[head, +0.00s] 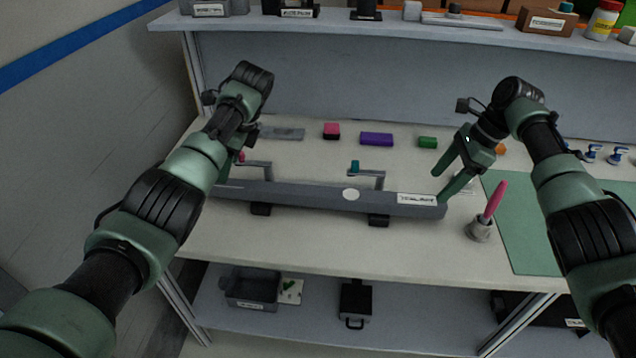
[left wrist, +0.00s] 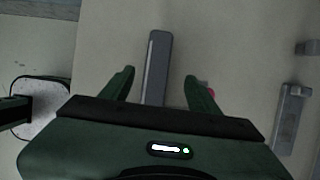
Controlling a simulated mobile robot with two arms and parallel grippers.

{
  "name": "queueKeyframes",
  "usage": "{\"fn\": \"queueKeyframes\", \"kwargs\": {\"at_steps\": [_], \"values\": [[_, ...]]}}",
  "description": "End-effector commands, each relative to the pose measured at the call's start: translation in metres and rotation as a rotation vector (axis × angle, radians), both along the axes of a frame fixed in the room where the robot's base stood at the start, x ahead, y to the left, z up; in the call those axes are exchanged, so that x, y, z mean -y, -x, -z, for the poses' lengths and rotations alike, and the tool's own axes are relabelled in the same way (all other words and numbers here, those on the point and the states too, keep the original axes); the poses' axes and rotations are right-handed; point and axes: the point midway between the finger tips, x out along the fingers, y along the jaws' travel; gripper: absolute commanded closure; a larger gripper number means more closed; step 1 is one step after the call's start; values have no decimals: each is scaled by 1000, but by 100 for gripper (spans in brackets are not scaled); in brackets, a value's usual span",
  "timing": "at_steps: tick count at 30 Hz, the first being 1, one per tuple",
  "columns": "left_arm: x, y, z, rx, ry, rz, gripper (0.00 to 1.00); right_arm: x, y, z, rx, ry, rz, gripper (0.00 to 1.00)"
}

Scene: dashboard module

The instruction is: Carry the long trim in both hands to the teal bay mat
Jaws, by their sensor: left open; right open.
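The long trim (head: 310,196) is a dark grey bar with a white label near its right end. It lies across the front of the table over two black supports, and its end shows in the left wrist view (left wrist: 157,60). My left gripper (left wrist: 160,73) is open, with the trim's end between its fingers in that view; I cannot tell how far above it is. In the head view my left arm mostly hides this gripper. My right gripper (head: 439,187) is open beside the trim's right end. The teal bay mat (head: 525,235) lies at the table's right.
A grey holder (head: 480,231) with a pink marker stands between the trim and the mat.

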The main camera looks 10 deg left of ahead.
Motion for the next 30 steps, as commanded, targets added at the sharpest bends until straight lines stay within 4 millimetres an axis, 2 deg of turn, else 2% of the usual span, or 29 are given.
{"fn": "queueKeyframes", "kwargs": {"at_steps": [9, 13, 24, 30], "values": [[2, 0, 0, 0, 1, 2, 39, 1, 0, 0, 0, 0, 1, 32], [-1, 0, 6, -2, 1, 0, 39, -2, 0, 6, -2, 0, 0, 32], [-21, 1, 55, -2, 0, 0, 39, -22, 1, 55, -3, 0, 0, 32], [-28, 0, 70, 0, 1, 1, 39, -28, 1, 70, -2, 0, 1, 32]]}}
